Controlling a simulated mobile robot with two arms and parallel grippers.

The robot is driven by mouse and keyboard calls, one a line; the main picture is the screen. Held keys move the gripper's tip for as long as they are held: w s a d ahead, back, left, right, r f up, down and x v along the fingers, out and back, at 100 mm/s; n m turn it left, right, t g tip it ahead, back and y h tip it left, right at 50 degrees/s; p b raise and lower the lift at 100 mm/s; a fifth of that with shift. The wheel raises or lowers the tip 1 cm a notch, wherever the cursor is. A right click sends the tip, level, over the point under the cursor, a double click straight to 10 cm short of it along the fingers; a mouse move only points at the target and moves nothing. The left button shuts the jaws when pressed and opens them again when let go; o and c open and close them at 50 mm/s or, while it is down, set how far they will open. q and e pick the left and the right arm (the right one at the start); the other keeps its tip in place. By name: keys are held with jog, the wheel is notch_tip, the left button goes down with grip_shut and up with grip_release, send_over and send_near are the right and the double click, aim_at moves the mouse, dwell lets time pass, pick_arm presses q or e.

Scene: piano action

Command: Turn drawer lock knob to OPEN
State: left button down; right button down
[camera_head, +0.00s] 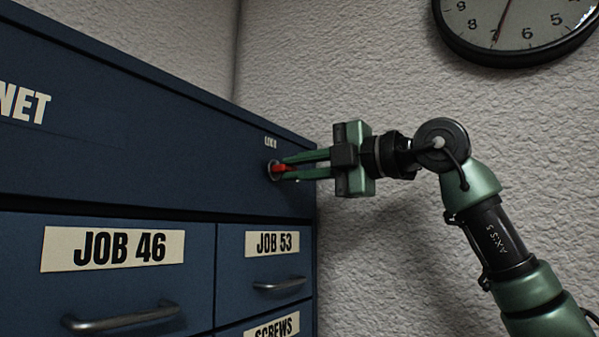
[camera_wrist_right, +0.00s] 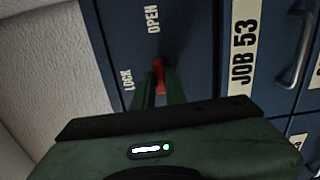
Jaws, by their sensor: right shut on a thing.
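The red lock knob (camera_head: 279,169) sits in a round metal collar on the upper right front of the blue cabinet (camera_head: 140,120). My right gripper (camera_head: 284,169) reaches in from the right and is shut on the knob. The knob also shows in the right wrist view (camera_wrist_right: 159,75), between the gripper's fingers (camera_wrist_right: 160,92). There the LOCK label (camera_wrist_right: 127,80) and the OPEN label (camera_wrist_right: 153,19) are printed near it. The fingers cover part of the knob. My left gripper is not in view.
Below the knob are drawers with labels JOB 46 (camera_head: 113,249), JOB 53 (camera_head: 271,244) and SCREWS (camera_head: 272,327). Metal handles (camera_head: 122,318) stick out from drawer fronts. A rough white wall (camera_head: 350,60) with a round clock (camera_head: 515,25) stands to the right.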

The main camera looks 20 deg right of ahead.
jog(key=shift+r, duration=0.1)
dwell(0.5)
jog(key=c, duration=1.7)
grip_release()
jog(key=shift+o, duration=1.3)
jog(key=shift+w+a, duration=0.15)
jog(key=b+v, duration=0.3)
jog(key=v, duration=0.4)
jog(key=shift+s+d, duration=0.25)
jog(key=shift+s, duration=0.05)
